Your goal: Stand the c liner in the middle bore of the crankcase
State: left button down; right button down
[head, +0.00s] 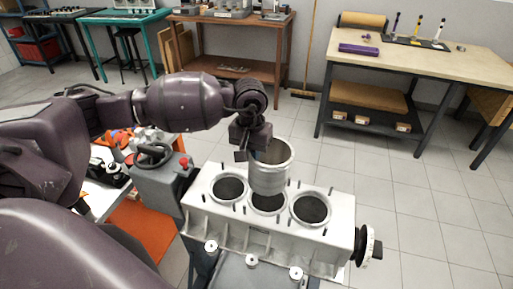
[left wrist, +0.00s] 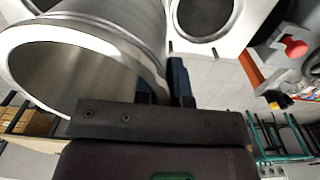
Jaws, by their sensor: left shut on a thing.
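The c liner (head: 269,178) is a grey metal cylinder with a pale top flange, roughly upright in the head view. My left gripper (head: 254,152) is shut on its upper wall near the rim. The liner's open end also fills the upper left of the left wrist view (left wrist: 150,45), beside the gripper's fingers (left wrist: 165,88). The crankcase (head: 225,225) is a pale block with three round bores in a row. The liner's lower end overlaps the rear of the middle bore (head: 268,204); I cannot tell whether it is above or inside it. My right gripper is not in view.
Thin studs stand around the bores. A grey stand with a red button (head: 184,161) is left of the crankcase, and a black wheel (head: 369,246) is at its right end. A wooden bench (head: 460,66) with purple tools stands at the back right. Tiled floor lies between.

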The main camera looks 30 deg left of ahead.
pick_arm(q)
jog(key=shift+s+f, duration=0.15)
jog(key=shift+f, duration=0.45)
notch_tip(320, 180, down, 5)
jog(key=shift+r+b, duration=0.2)
jog(key=shift+b, duration=0.6)
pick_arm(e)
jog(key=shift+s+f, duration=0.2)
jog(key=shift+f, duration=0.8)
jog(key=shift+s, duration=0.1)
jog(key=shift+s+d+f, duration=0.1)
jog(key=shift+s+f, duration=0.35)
pick_arm(q)
jog(key=shift+d, duration=0.15)
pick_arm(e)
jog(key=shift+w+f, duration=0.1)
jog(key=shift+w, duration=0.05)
